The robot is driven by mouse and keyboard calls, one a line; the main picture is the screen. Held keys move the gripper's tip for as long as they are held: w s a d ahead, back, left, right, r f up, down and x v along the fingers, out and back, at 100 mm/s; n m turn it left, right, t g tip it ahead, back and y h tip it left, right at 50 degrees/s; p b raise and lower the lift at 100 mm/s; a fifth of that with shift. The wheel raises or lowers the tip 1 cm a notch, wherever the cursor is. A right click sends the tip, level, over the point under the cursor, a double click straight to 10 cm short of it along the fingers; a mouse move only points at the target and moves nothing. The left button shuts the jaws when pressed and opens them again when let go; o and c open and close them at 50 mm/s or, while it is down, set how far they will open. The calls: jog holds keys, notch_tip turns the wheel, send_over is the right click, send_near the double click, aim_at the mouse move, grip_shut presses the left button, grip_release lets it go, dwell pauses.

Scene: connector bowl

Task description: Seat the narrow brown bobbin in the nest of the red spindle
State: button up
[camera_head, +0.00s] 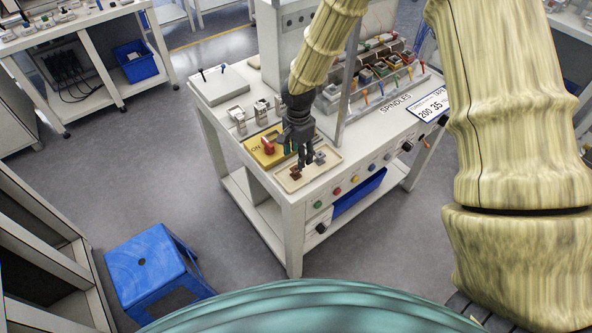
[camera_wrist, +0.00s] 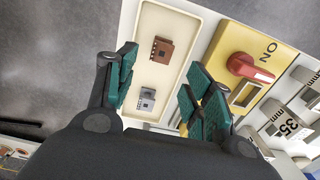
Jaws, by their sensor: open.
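A small brown bobbin (camera_head: 296,173) lies in a shallow cream tray (camera_head: 287,187) at the table's near corner. In the wrist view the brown bobbin (camera_wrist: 162,50) is near the tray's middle, just beyond my fingertips. A grey bobbin (camera_wrist: 147,98) lies in the same tray, seen between my fingers. My gripper (camera_head: 303,160) points down over the tray with its fingers apart and nothing between them; it also shows in the wrist view (camera_wrist: 161,68).
A yellow panel with a red switch (camera_wrist: 242,65) sits beside the tray. Grey metal blocks (camera_head: 238,117) stand left of it. A grey upright post (camera_head: 347,85) rises between the tray and the spindle row. Coloured buttons (camera_head: 354,180) line the front edge.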

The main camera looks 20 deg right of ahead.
aim_at(296, 172)
jog(key=shift+a+f+p, duration=0.1)
jog(key=shift+f+p, duration=1.55)
jog(key=shift+f, duration=1.95)
jog(key=c, duration=1)
